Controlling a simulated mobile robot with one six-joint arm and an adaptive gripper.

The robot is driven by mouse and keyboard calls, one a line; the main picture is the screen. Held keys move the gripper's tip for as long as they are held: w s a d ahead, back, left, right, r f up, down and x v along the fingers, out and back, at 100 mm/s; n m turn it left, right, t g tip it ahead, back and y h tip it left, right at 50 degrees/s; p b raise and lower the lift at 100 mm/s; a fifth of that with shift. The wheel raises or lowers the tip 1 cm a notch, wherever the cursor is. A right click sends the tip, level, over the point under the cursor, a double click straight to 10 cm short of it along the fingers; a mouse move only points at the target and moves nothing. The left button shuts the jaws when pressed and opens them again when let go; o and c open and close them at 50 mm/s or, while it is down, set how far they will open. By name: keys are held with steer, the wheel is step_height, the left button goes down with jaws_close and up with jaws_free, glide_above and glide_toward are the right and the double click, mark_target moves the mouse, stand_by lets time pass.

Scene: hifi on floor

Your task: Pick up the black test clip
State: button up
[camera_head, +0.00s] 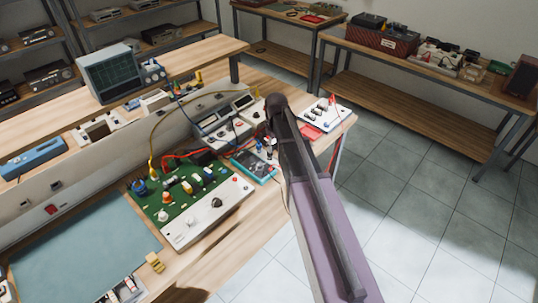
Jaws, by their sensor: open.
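I cannot make out the black test clip for certain. Small dark and pale pieces (268,148) stand on the bench beside my arm, behind a blue-edged device, and are too small to tell apart. My arm, purple and dark grey, rises from the bottom right and ends in a dark rounded part above the bench's right end. No gripper fingers can be made out. My arm hides part of the bench behind it.
On the wooden bench stand a green circuit board (180,195), a blue-edged device (253,166), bench meters (222,132), red and yellow leads, and a white switch panel (323,118). A blue-green mat (85,250) lies front left. Tiled floor (420,200) is clear on the right.

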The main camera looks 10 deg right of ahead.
steer(key=w+n, duration=0.2)
steer(key=w, duration=0.7)
steer(key=shift+r, duration=0.25)
step_height(320, 180, down, 9)
steer(key=b, duration=0.8)
steer(key=shift+r, duration=0.15)
steer(key=shift+a+f+b, duration=0.1)
steer(key=shift+f+b, duration=2.5)
steer(key=shift+b, duration=0.15)
jaws_close()
